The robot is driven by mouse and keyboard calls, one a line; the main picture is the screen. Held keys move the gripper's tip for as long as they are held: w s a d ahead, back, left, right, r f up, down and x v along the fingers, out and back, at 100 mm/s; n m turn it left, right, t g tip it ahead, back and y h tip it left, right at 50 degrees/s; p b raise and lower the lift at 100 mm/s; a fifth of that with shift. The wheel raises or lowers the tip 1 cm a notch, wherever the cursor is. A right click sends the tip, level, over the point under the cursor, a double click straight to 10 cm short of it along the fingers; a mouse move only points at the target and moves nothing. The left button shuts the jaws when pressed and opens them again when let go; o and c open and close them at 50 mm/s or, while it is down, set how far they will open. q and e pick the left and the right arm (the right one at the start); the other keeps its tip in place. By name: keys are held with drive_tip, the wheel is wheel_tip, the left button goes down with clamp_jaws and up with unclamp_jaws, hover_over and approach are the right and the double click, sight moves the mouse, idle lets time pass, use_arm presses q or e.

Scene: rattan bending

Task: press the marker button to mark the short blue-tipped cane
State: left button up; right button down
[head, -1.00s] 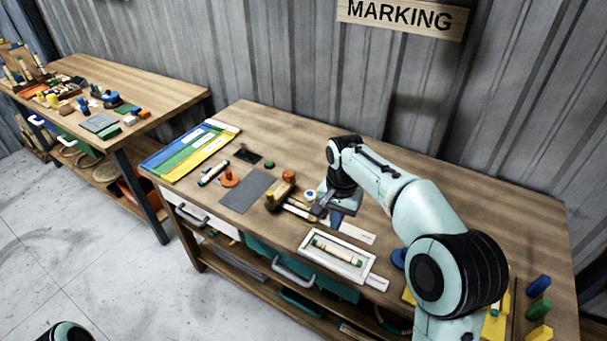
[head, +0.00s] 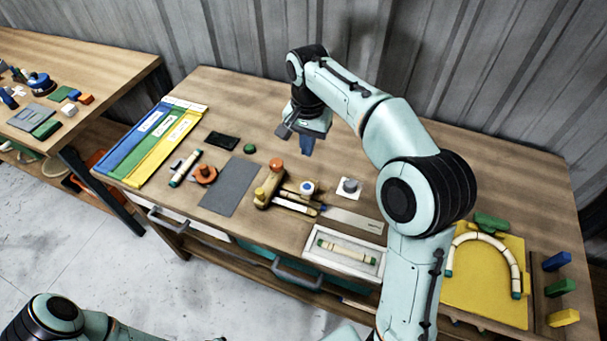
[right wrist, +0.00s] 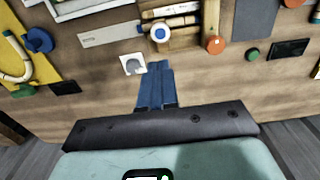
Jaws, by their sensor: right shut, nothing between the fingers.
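My right gripper (head: 306,145) is shut and empty, with its blue fingers pointing down above the back half of the marking bench. The fingers (right wrist: 155,85) also show in the right wrist view. In front of it is a wooden fixture (head: 262,199) with an orange knob (head: 276,165) and pale canes (head: 297,206). A round button with a blue centre and white ring (head: 307,187) sits beside them, also in the wrist view (right wrist: 159,33). A grey dome on a white plate (head: 348,187) is to its right. My left gripper is out of view.
A white tray (head: 312,258) holds a green-tipped cane (head: 346,251). A yellow board (head: 490,295) with a bent cane is at right. A grey mat (head: 229,186), black pad (head: 222,140) and coloured strips (head: 152,150) lie left. The back of the bench is clear.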

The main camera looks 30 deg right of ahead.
sight(307, 187)
drive_tip(key=shift+s, duration=0.1)
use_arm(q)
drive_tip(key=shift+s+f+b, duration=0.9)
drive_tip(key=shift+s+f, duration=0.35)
use_arm(e)
wheel_tip(307, 187, down, 14)
